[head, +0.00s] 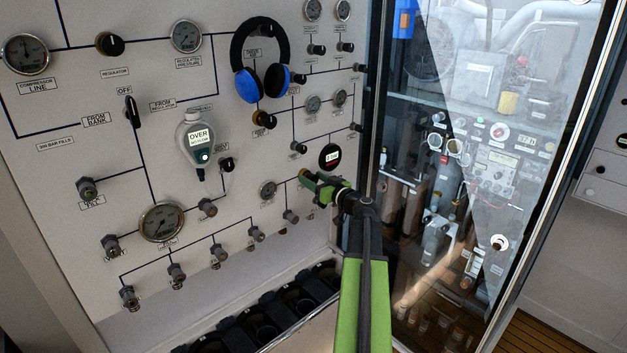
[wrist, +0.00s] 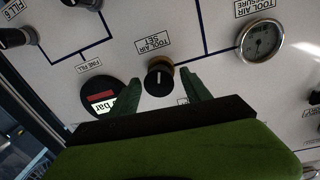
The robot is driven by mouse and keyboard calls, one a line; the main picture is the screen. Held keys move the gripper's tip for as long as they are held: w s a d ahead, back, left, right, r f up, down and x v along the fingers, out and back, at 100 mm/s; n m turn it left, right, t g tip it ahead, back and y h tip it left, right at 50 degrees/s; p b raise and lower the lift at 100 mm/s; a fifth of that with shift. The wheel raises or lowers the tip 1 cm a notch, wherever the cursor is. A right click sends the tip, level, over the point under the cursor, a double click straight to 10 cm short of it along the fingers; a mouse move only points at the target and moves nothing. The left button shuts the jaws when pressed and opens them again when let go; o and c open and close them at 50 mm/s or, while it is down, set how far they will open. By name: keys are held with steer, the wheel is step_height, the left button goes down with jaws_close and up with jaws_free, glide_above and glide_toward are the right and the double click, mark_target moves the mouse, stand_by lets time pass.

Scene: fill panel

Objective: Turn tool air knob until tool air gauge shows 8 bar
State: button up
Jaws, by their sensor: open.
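The tool air knob (wrist: 159,78) is a black knob with a white mark on a brass-coloured collar, beside its TOOL AIR SET label in the wrist view. My gripper (wrist: 161,77) is open, its two green fingers on either side of the knob with a visible gap at each side. In the head view my gripper (head: 307,179) is at the lower right of the panel and largely hides the knob. The tool air gauge (wrist: 260,40) is a round silver-rimmed dial right of the knob in the wrist view; its reading is too small to tell. It also shows in the head view (head: 267,189).
A round black display (wrist: 103,97) sits close to my left finger in the wrist view. Blue headphones (head: 262,62) and a hand-held meter (head: 197,140) hang on the panel (head: 60,170). A glass door (head: 470,130) stands right of my arm.

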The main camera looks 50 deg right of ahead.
steer(key=s+a, duration=0.2)
steer(key=s, duration=1.5)
steer(key=shift+a, duration=0.2)
steer(key=shift+a+r, duration=0.1)
stand_by(1.7)
steer(key=w+a+f+n+g+y, duration=0.1)
steer(key=w+a+f+g+y, duration=0.3)
steer(key=a, duration=0.6)
steer(key=w+a+f+n+g+y, duration=0.1)
steer(key=w+a+f+g, duration=0.1)
steer(key=w+a+f, duration=0.55)
steer(key=w+a+f+n+g+y, duration=0.1)
steer(key=w+a+f+g+y, duration=0.15)
steer(key=a, duration=0.95)
steer(key=s+a+f+g+h, duration=0.2)
steer(key=a+f+g, duration=0.2)
steer(key=a, duration=0.7)
steer(key=s+a+f+g+h, duration=0.2)
steer(key=a+f+g, duration=0.3)
steer(key=a, duration=0.7)
steer(key=shift+s+f+h, duration=0.2)
steer(key=shift+s+h, duration=0.1)
steer(key=shift+h, duration=0.25)
